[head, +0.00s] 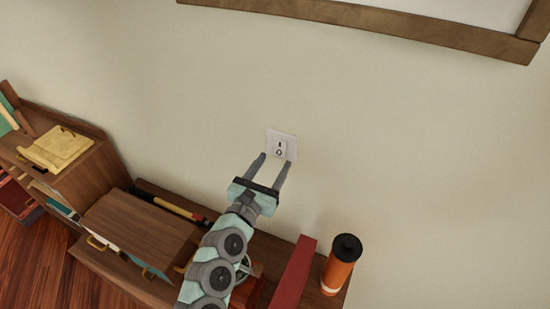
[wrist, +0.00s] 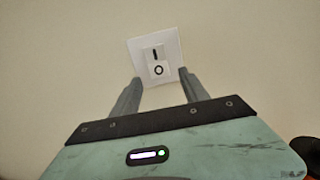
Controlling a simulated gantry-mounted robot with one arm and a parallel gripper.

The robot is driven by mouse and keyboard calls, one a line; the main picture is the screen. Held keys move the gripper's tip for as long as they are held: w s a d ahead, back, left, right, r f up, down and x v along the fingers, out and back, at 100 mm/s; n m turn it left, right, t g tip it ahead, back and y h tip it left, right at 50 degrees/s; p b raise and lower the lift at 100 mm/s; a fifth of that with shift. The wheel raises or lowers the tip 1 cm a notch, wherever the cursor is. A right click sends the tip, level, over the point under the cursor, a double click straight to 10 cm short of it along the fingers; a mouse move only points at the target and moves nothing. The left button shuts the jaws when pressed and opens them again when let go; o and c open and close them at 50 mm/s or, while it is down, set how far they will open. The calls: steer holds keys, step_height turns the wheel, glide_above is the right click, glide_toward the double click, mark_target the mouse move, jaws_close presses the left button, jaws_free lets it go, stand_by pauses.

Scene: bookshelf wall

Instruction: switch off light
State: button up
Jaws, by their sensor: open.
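A white light switch (head: 281,145) is mounted on the beige wall, with a rocker marked by a bar at the top and a circle at the bottom. In the wrist view the switch (wrist: 156,62) sits ahead, between and just beyond my fingertips. My gripper (head: 276,160) is open and empty, its two grey fingers pointing at the wall on either side of the lower part of the switch. I cannot tell whether the fingertips touch the wall or plate. Which side of the rocker is pressed in is too small to tell.
Below my arm, a wooden shelf unit (head: 140,230) runs along the wall. An orange bottle with a black lid (head: 338,268) and a red upright item (head: 292,275) stand at right. A wooden frame (head: 400,28) hangs above; the wall around the switch is clear.

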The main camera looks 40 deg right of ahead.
steer(key=shift+x, duration=1)
steer(key=shift+c, duration=0.4)
jaws_close()
